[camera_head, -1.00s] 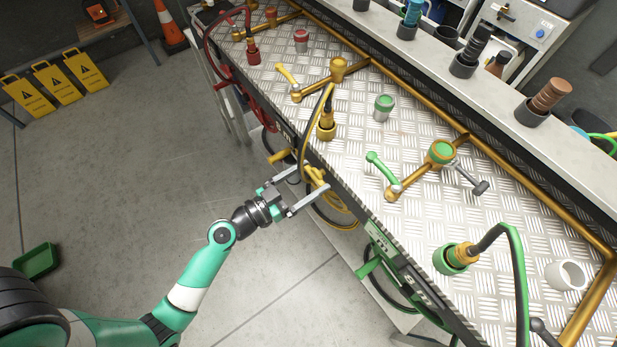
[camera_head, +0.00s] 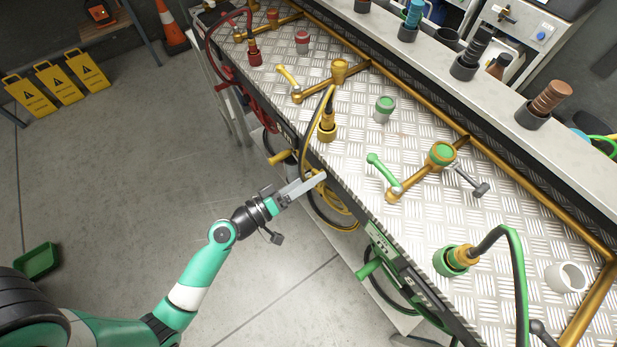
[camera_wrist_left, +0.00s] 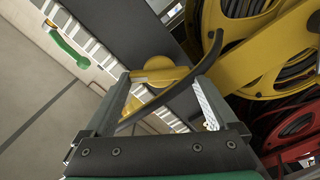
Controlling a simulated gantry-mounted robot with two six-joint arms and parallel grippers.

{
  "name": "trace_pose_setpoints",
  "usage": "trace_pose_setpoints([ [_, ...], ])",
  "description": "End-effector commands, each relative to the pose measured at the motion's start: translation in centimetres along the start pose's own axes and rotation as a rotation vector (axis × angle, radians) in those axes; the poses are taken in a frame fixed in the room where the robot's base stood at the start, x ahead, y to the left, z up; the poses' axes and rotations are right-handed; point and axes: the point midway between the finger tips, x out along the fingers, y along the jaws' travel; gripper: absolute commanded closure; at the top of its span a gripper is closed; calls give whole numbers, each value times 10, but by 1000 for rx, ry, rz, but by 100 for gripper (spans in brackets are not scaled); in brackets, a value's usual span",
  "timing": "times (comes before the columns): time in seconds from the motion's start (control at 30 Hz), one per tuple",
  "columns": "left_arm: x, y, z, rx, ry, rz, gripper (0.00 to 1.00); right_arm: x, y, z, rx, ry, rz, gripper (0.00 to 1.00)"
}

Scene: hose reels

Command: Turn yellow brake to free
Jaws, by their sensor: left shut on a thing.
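The yellow brake (camera_wrist_left: 158,72) shows in the left wrist view as a round yellow knob between my left gripper's two fingers. A dark hose passes across in front of it. My left gripper (camera_head: 318,178) reaches the front edge of the bench in the head view, with its fingers seen edge-on and largely covering the brake. The yellow reel (camera_wrist_left: 262,50) fills the upper right of the left wrist view. My right gripper is not in view.
A green handle (camera_head: 368,269) is at the lower right. The floor on the left is mostly clear.

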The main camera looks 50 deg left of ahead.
Motion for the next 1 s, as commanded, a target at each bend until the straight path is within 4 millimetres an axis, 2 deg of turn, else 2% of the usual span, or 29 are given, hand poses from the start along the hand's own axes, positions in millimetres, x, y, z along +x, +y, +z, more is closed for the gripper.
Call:
trace_pose_setpoints([
  [0.5, 0, -1, 0, -447, 0, 0, 63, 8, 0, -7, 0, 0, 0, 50],
  [0.73, 0, -2, 0, -563, 0, 0, 63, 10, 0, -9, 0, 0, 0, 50],
  [1.0, 0, -2, 1, -617, 0, 0, 63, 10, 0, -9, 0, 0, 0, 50],
])
